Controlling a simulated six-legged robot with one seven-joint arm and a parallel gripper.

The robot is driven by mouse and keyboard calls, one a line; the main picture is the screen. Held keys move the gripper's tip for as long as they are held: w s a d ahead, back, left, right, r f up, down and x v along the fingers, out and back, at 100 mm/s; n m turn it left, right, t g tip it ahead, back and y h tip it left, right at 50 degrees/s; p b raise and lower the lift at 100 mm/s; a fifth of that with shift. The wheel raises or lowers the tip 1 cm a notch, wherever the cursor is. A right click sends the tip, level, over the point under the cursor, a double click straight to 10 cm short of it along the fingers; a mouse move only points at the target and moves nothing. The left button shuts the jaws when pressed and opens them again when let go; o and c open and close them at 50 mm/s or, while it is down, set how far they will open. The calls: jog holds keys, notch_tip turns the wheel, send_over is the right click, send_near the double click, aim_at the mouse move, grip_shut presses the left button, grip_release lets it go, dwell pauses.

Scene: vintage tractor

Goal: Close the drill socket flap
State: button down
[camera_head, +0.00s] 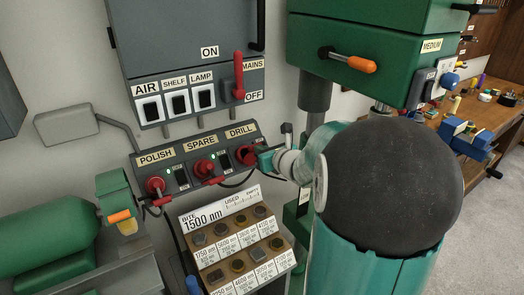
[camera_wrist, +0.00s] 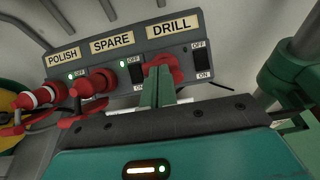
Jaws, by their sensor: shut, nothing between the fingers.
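The red drill socket (camera_wrist: 172,62) sits under the DRILL label (camera_wrist: 172,27) at the right end of the grey socket panel. In the head view the drill socket (camera_head: 246,153) shows just left of my gripper (camera_head: 263,161). My gripper (camera_wrist: 158,72) is shut, with its green fingertips together in front of the red socket in the wrist view. The fingers hide the socket's lower middle, so I cannot tell how far its flap stands open or whether the fingertips touch it. No plug shows in the drill socket.
The red spare socket (camera_wrist: 97,82) and polish socket (camera_wrist: 45,95) stand to the left, with red parts projecting. Switches (camera_wrist: 202,62) sit beside the sockets. A labelled bit rack (camera_head: 238,245) is below the panel; the green drill press (camera_head: 360,50) stands right.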

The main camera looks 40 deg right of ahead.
jog(key=shift+w+r, duration=0.1)
jog(key=w+r+g, duration=0.1)
jog(key=w+g, duration=0.1)
jog(key=w, duration=0.7)
jog(key=shift+w+d+r+g, duration=0.25)
jog(key=shift+w+r+g, duration=0.05)
jog(key=shift+w+g, duration=0.1)
dwell(0.5)
dwell(0.5)
